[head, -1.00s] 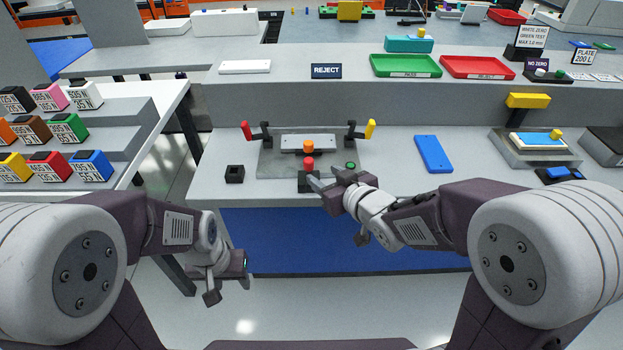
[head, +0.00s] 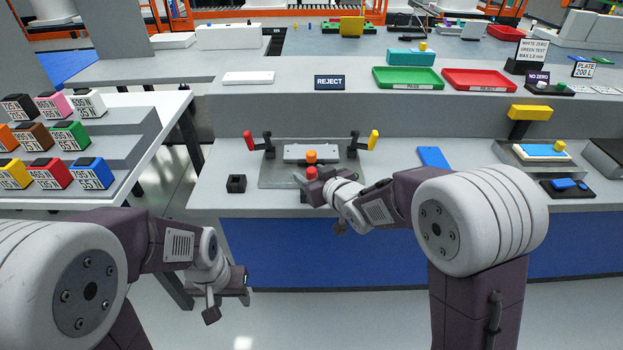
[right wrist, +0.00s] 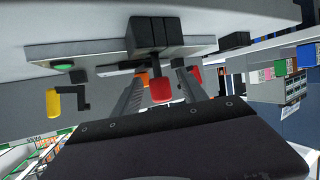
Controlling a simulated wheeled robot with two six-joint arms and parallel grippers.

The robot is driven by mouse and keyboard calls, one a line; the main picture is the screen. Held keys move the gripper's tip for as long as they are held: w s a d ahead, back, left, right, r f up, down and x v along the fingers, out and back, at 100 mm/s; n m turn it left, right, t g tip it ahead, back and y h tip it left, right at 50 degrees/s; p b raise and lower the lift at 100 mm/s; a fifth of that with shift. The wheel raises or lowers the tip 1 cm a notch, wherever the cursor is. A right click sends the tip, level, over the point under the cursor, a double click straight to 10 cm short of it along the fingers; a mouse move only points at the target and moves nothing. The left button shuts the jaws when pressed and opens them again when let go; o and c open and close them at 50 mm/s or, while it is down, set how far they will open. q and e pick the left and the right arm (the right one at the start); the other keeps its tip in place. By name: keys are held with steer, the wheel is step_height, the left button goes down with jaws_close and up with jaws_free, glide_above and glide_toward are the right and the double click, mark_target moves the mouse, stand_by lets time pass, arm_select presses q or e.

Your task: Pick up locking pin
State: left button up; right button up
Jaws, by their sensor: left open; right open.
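The locking pin, by its look the piece with a red knob (head: 311,172), stands in a dark block at the front edge of the grey fixture plate (head: 270,176). My right gripper (head: 305,182) is open right at it. In the right wrist view, the red knob (right wrist: 161,91) lies between the two spread fingers of the right gripper (right wrist: 160,88); contact cannot be made out. My left gripper (head: 230,297) is open and empty, low in front of the bench at left.
An orange knob (head: 311,156) sits just behind on a light bar. A red-handled clamp (head: 249,140) and a yellow-handled clamp (head: 373,140) flank the fixture. A small black socket block (head: 236,183) stands left; a blue plate (head: 433,157) lies right, partly hidden by my arm.

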jaws_close()
step_height(320, 180, up, 5)
steer(key=shift+f+p, duration=0.2)
steer(key=shift+p, duration=0.95)
steer(key=w+d+r+p, duration=0.4)
steer(key=d+r+p, duration=0.2)
steer(key=d, duration=0.5)
steer(key=shift+w+r+p, duration=0.2)
steer(key=shift+p, duration=0.2)
